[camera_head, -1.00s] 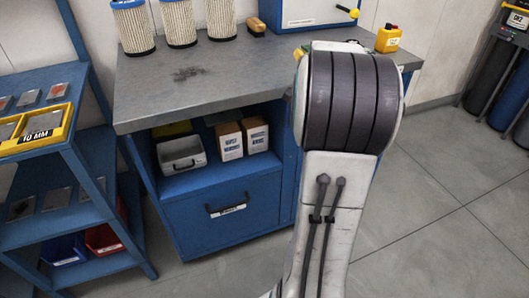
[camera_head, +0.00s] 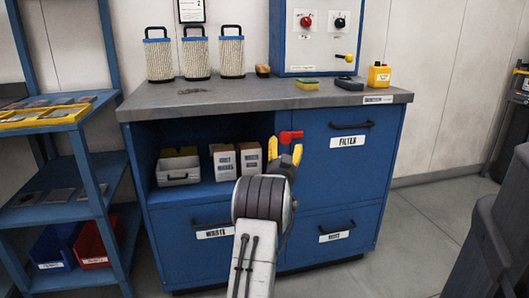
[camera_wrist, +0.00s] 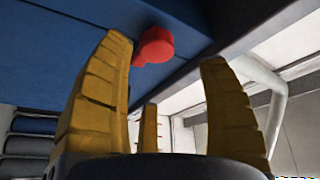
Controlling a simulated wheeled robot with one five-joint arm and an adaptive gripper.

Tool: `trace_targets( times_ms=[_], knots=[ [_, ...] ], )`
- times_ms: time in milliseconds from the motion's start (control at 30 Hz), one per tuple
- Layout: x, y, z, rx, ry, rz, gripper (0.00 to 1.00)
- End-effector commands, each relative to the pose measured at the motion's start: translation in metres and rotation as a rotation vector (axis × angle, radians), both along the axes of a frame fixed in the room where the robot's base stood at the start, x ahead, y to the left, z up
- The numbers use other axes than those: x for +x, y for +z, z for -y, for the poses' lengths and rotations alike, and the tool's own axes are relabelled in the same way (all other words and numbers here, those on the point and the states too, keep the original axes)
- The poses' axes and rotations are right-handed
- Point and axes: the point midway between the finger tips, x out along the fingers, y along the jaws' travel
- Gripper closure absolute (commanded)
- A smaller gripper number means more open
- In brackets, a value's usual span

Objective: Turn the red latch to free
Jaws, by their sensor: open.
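The red latch (camera_head: 291,136) sits at the upper left edge of the blue cabinet door labelled FILTER (camera_head: 352,150), under the bench top. Its flat red head lies roughly level in the head view. My gripper (camera_head: 285,152) is open just below and in front of the latch, with yellow fingers pointing up. In the wrist view the latch (camera_wrist: 154,46) shows as a rounded red piece beyond the fingers, close to the left fingertip and partly covered by it. I cannot tell whether that finger touches it. Nothing is held between the fingers.
The bench top (camera_head: 240,96) overhangs just above my gripper. An open shelf with white boxes (camera_head: 224,162) and a grey bin (camera_head: 178,172) lies left of it. A blue shelf rack (camera_head: 88,170) stands left. Floor (camera_head: 425,215) is clear at right.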

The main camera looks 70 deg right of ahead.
Motion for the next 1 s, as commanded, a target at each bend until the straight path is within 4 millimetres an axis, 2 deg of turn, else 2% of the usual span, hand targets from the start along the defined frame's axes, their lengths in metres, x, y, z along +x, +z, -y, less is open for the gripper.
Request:
trace_targets(
  times_ms=[133,367,700,1000],
  knots=[
    [-0.006,-0.007,0.006,-0.01,-0.01,0.009,0.32],
    [-0.003,-0.005,0.02,-0.012,-0.009,0.01,0.32],
    [0.005,0.008,0.05,-0.01,-0.008,0.008,0.32],
    [0.009,0.013,0.066,-0.009,-0.009,0.008,0.32]
  ],
)
